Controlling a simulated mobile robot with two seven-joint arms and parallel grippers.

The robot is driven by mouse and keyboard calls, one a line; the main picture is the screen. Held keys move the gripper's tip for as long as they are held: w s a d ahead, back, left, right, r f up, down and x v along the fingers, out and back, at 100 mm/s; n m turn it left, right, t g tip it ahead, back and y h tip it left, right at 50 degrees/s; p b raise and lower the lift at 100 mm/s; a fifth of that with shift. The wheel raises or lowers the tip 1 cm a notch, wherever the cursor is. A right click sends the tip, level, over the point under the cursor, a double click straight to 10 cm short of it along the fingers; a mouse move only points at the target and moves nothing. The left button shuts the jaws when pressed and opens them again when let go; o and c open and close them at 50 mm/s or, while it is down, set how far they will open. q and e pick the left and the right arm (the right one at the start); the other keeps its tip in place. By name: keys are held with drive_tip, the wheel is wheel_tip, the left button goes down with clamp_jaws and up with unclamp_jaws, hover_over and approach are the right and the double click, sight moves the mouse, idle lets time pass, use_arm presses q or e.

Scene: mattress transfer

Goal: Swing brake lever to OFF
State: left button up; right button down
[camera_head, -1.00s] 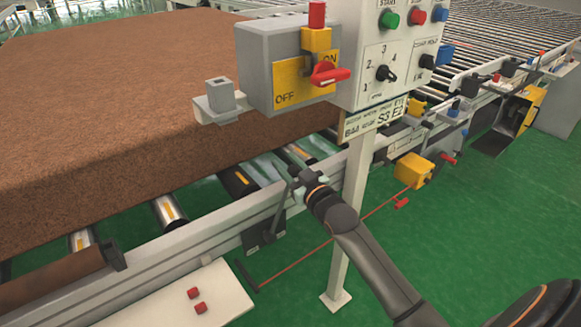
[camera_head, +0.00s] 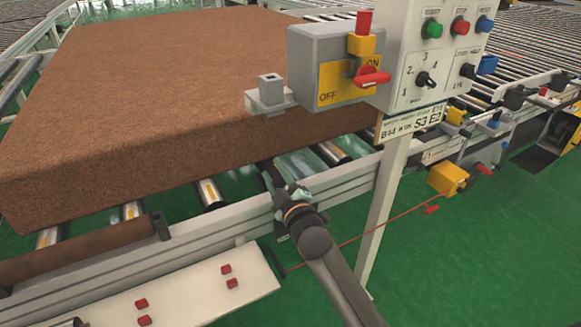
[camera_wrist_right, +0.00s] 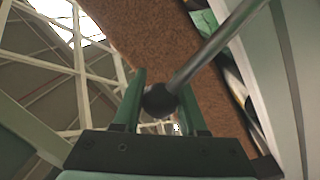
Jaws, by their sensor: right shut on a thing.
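My right gripper (camera_head: 279,182) is at the near side rail of the conveyor, below the grey switch box. In the right wrist view its two fingers (camera_wrist_right: 160,103) are shut on the dark ball knob of the brake lever (camera_wrist_right: 210,52). The lever's metal rod runs up and right from the knob. In the head view the gripper and arm hide most of the lever, and no OFF mark for it can be made out. My left gripper is not in view.
A large brown mattress block (camera_head: 150,110) lies on the rollers behind the gripper. A grey switch box (camera_head: 330,60) with a yellow ON/OFF plate and a control panel (camera_head: 420,60) stand on a white post (camera_head: 388,200). A red cord (camera_head: 350,238) runs to a yellow box (camera_head: 447,179).

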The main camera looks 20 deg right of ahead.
drive_tip(key=a+n, duration=0.1)
drive_tip(key=a+f, duration=0.1)
drive_tip(key=shift+s+a+n+b, duration=0.1)
drive_tip(key=shift+a+n+b, duration=0.2)
drive_tip(key=shift+n+b, duration=0.1)
drive_tip(key=shift+c, duration=2.2)
unclamp_jaws()
drive_tip(key=shift+a, duration=0.1)
drive_tip(key=shift+s+f, duration=0.1)
drive_tip(key=shift+s, duration=0.05)
